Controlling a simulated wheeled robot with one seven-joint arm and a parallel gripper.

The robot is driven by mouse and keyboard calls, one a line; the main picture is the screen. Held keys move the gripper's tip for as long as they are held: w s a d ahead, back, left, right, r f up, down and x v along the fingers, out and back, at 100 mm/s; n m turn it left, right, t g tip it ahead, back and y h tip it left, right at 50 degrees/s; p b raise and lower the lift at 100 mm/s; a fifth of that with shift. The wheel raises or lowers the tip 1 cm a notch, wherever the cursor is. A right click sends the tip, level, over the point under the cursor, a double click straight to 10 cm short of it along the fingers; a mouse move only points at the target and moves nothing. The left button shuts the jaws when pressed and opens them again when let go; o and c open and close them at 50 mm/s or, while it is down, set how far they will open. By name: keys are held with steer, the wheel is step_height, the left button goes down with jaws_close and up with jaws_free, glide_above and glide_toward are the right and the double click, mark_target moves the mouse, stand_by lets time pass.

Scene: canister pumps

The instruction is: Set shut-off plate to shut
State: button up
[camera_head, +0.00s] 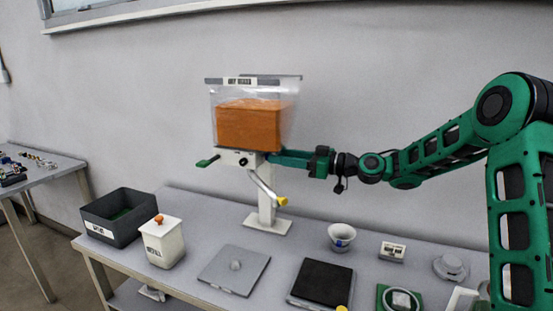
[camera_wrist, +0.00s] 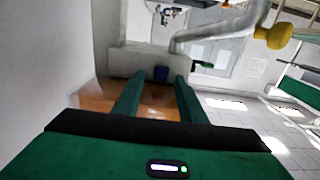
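The canister pump has a clear hopper (camera_head: 213,105) of orange contents above a white block (camera_head: 238,157) on a stand. A green tab (camera_head: 207,161) sticks out of the block's left side; it looks like the shut-off plate's handle. My gripper (camera_head: 274,158) is at the block's right side, below the hopper. In the wrist view, its two green fingers (camera_wrist: 158,86) are apart with nothing visible clasped. A small dark blue piece (camera_wrist: 161,73) shows on the pale block beyond the fingertips. Whether the fingers touch the block is unclear.
A bent metal crank with a yellow knob (camera_head: 282,201) hangs below the block. The table holds a dark bin (camera_head: 112,225), a white lidded canister (camera_head: 162,245), a grey plate (camera_head: 222,272), a black pad (camera_head: 322,283) and a white cup (camera_head: 341,236). Bare wall lies behind.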

steer(key=v, duration=0.8)
steer(key=shift+d, duration=0.3)
steer(key=s+d+f+m+g+h, duration=0.3)
steer(key=s+d+f+m+h, duration=0.3)
steer(key=s+d+f+h, duration=0.6)
steer(key=s+d+m+g+h, duration=0.1)
steer(key=s+d+m, duration=0.3)
steer(key=s, duration=0.7)
steer(key=s+d+f+m+g+h, duration=0.1)
steer(key=s+d+m, duration=0.4)
steer(key=s, duration=0.6)
steer(key=s+d+f+m+g+h, duration=0.1)
steer(key=s+d+m, duration=0.3)
steer(key=s, duration=0.7)
steer(key=shift+s+d+f+g+h, duration=0.25)
steer(key=shift+d+g+h, duration=0.35)
steer(key=shift+d+g, duration=0.25)
